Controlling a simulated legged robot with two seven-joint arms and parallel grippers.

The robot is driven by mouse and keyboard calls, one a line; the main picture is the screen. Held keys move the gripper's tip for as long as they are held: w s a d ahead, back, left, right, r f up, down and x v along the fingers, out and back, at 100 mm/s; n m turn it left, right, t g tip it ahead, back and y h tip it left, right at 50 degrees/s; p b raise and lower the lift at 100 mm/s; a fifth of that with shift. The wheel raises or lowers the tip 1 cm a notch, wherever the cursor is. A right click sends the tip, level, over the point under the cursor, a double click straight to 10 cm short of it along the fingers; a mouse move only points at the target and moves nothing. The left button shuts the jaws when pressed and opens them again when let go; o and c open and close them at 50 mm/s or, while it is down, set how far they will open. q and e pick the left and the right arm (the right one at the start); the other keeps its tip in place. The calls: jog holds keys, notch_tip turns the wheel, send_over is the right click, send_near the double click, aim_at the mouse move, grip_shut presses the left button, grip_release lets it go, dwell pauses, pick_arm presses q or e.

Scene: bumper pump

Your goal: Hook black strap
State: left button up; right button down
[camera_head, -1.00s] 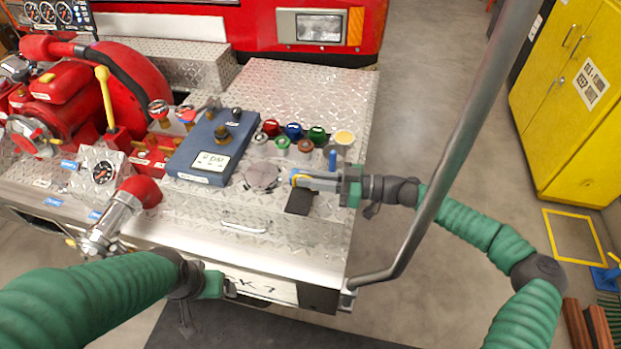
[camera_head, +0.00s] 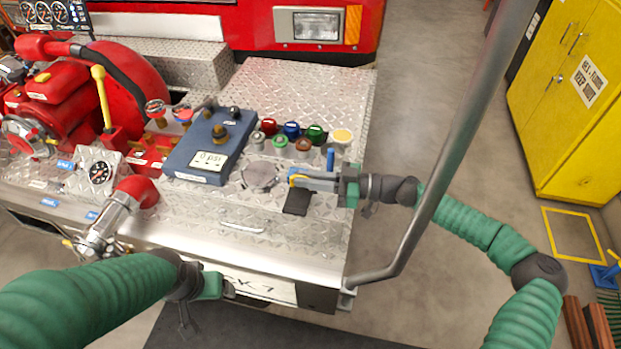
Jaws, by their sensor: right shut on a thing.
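A short black strap (camera_head: 297,202) lies or hangs on the diamond-plate bumper deck, just below the fingertips of my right gripper (camera_head: 305,181). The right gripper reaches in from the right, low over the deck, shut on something. A small yellow and blue piece shows at its fingertips; whether the strap itself is in the jaws cannot be told. A blue upright peg (camera_head: 330,160) stands just behind this gripper. My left gripper (camera_head: 215,287) is at the bumper's front face, partly hidden by its own wrist; its fingers are unclear.
A blue gauge box (camera_head: 188,150), several coloured caps (camera_head: 291,130) and a round plate (camera_head: 259,176) sit left of the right gripper. A red pump (camera_head: 65,95) fills the left. A grey rail (camera_head: 455,140) rises at the bumper's right corner.

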aim_at(300, 214)
jog(key=shift+s+a+f+n+b, duration=0.35)
jog(key=shift+s+f+n+b, duration=0.55)
jog(key=shift+b, duration=1.15)
jog(key=shift+s+a+f+n+b, duration=0.35)
jog(key=shift+s+f+n+b, duration=0.55)
jog(key=shift+b, duration=1.15)
jog(key=shift+s+a+f+n+b, duration=0.35)
jog(key=shift+s+f+n+b, duration=0.55)
jog(key=shift+b, duration=1.15)
jog(key=shift+s+a+f+n+b, duration=0.1)
jog(key=shift+s+n+b, duration=0.25)
jog(key=shift+n+b, duration=0.35)
